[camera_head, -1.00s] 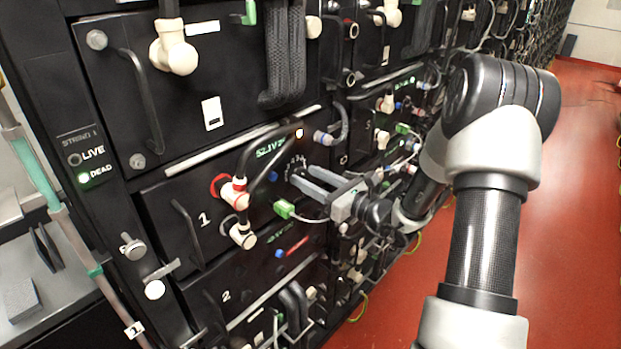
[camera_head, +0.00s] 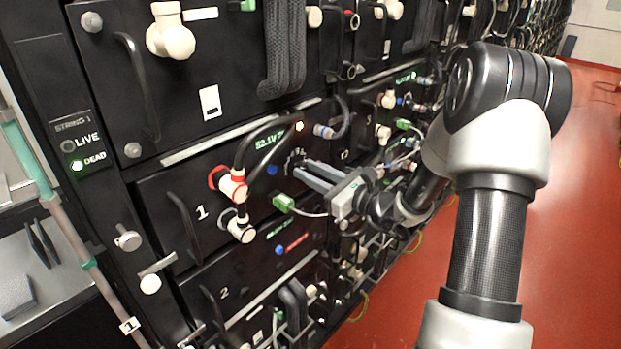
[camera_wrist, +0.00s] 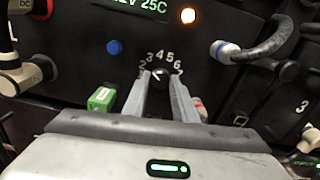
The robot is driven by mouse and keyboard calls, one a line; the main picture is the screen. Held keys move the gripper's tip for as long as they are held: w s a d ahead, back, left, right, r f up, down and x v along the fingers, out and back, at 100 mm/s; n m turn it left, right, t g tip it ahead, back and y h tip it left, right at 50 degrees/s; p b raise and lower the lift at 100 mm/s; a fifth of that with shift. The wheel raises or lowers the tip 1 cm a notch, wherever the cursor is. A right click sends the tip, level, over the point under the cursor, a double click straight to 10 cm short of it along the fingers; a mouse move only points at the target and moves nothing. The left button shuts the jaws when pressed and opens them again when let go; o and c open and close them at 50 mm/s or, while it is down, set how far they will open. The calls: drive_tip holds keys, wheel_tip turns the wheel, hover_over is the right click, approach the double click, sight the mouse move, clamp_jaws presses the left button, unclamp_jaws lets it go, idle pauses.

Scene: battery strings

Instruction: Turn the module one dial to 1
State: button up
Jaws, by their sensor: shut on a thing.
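The module one dial (camera_wrist: 160,74) is a small black knob with a white pointer line, below an arc of white numbers on the black front panel. In the wrist view its pointer leans up and left, towards the low numbers; the exact number is unclear.
A green connector (camera_head: 284,203) sits just below the fingers, and a blue button (camera_head: 272,170) is left of the dial. Red-ringed plugs (camera_head: 233,185) and a black cable stand out further left. An orange light (camera_wrist: 188,15) glows above the dial. Red floor lies open at right.

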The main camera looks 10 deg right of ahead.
drive_tip(key=n+b, duration=0.9)
drive_tip(key=b, duration=0.5)
drive_tip(key=shift+f+n+b, duration=0.15)
drive_tip(key=shift+n+b, duration=0.25)
drive_tip(key=o, duration=1)
drive_tip(key=shift+s+d, duration=0.1)
drive_tip(key=p+v, duration=0.1)
drive_tip(key=v, duration=1.6)
drive_tip(key=shift+s+p, duration=0.1)
drive_tip(key=shift+p, duration=0.2)
